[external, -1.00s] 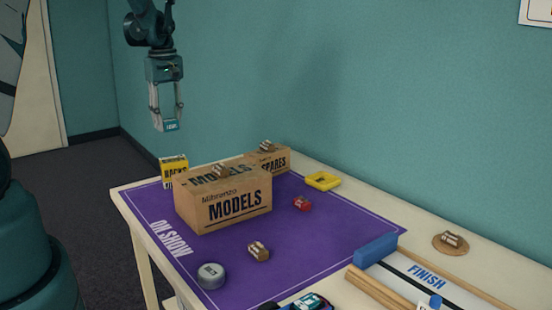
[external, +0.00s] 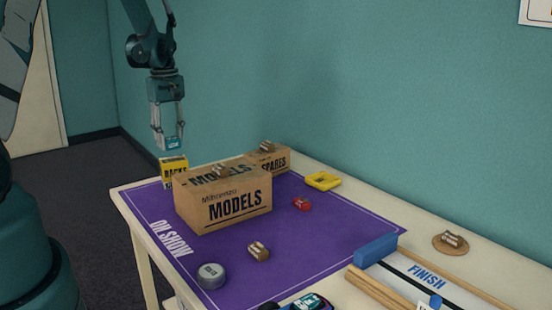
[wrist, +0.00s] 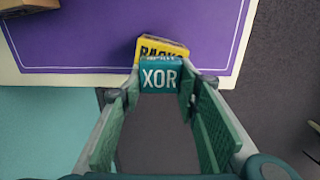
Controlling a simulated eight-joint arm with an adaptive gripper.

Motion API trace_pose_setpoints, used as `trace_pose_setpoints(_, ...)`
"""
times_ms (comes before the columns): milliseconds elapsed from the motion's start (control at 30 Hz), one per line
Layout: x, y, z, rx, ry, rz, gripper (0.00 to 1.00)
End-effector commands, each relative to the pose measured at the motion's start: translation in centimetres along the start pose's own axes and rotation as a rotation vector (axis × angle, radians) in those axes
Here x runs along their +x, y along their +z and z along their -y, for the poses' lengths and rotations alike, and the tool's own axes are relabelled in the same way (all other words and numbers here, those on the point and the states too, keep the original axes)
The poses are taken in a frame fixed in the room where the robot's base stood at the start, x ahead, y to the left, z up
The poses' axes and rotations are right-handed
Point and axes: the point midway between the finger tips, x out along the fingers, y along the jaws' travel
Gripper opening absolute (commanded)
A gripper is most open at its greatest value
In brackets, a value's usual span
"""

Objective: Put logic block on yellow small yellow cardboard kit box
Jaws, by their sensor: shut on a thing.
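My gripper (external: 171,143) is shut on the teal logic block (external: 173,144), which is marked XOR in the wrist view (wrist: 160,77).
The large cardboard models box (external: 224,204) stands close to the yellow box, with a spares box (external: 270,160) behind it. A purple mat (external: 325,222) covers much of the table.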

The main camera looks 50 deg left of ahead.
Motion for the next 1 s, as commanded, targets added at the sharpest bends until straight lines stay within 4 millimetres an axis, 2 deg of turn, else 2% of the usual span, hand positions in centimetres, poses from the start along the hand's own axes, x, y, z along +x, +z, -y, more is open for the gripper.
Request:
trace_pose_setpoints(133,0.7,0.0,0.0,0.0,0.0,0.0,0.2)
trace_pose_setpoints(433,3.5,0.0,0.0,0.0,0.0,0.0,0.2)
trace_pose_setpoints(967,4.1,0.0,0.0,0.0,0.0,0.0,0.2)
trace_pose_setpoints(1000,4.1,0.0,0.0,0.0,0.0,0.0,0.36)
